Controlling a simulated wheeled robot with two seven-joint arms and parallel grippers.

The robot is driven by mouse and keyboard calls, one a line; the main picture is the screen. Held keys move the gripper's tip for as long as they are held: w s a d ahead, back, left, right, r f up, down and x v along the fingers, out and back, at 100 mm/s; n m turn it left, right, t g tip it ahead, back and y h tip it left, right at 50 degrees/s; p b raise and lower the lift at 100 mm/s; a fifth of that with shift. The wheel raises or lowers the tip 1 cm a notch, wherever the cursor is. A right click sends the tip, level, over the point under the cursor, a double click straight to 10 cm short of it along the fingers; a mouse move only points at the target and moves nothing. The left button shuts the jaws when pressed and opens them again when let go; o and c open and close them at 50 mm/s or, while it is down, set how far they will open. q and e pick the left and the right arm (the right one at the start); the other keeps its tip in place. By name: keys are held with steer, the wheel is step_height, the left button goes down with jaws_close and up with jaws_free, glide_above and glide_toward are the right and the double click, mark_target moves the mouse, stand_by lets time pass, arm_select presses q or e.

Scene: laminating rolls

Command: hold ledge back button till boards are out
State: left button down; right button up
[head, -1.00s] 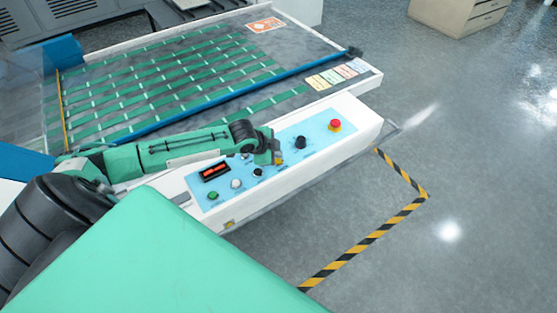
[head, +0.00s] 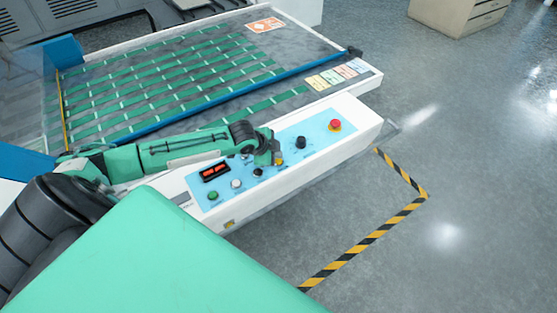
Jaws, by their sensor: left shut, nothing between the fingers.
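The blue control panel (head: 318,138) sits on top of the white machine housing. It carries a red display (head: 214,171), a green button (head: 213,195), a white button (head: 236,184), black knobs (head: 301,143) and a red emergency button (head: 335,125). My left gripper (head: 277,160) is shut and points down at the panel, at or just above a yellowish button there. I cannot tell whether it presses it, as the wrist hides part of the panel. Rows of green boards (head: 170,85) lie on the grey machine bed behind a blue bar (head: 240,92). My right gripper is not in view.
Colored labels (head: 338,74) and an orange sign (head: 264,25) are on the bed's edge. Yellow-black floor tape (head: 370,240) runs at the right of the machine. A beige cabinet (head: 458,15) stands at the back. The floor to the right is clear.

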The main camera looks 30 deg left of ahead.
arm_select(q)
steer(key=shift+f, duration=0.25)
stand_by(0.3)
